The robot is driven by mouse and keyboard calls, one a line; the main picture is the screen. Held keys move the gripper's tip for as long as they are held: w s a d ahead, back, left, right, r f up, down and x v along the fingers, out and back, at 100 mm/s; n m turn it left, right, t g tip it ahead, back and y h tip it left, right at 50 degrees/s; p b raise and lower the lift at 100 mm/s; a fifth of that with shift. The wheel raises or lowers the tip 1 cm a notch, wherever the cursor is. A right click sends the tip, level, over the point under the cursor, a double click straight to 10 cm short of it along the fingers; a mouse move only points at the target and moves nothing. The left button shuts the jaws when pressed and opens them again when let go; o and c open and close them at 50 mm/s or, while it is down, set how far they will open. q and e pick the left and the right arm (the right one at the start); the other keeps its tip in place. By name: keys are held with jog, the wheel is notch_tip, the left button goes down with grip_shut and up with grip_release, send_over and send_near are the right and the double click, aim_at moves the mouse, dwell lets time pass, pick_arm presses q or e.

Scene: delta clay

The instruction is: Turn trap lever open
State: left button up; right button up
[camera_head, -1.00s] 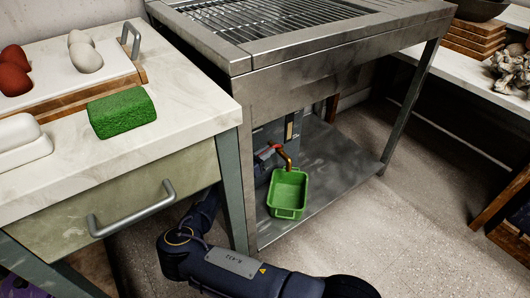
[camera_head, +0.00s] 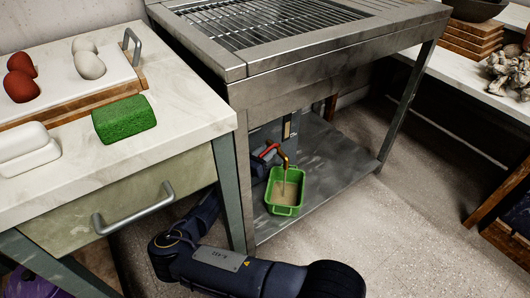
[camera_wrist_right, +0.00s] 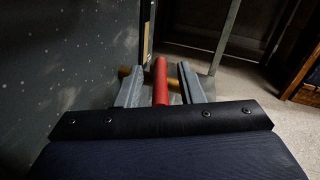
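The red trap lever (camera_head: 270,148) sits under the metal sink unit, beside a copper-coloured spout (camera_head: 285,160). A thin stream falls from the spout into a green tub (camera_head: 285,209), which holds murky brownish liquid. My right gripper (camera_head: 262,158) is at the lever, partly hidden by the unit's front leg. In the right wrist view, the lever (camera_wrist_right: 160,80) stands between the two grey fingers of my right gripper (camera_wrist_right: 161,85), with a visible gap on each side. The fingers are apart. My left gripper is not in view.
The tub stands on the unit's lower metal shelf (camera_head: 335,160). The unit's front leg (camera_head: 243,190) is close to my right arm. A counter with a drawer (camera_head: 120,205) and green sponge (camera_head: 124,119) is at left. Floor at right is free.

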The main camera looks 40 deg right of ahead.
jog(key=p+v, duration=0.2)
jog(key=v, duration=0.5)
jog(key=shift+s+a+p, duration=0.15)
jog(key=shift+a+p, duration=0.25)
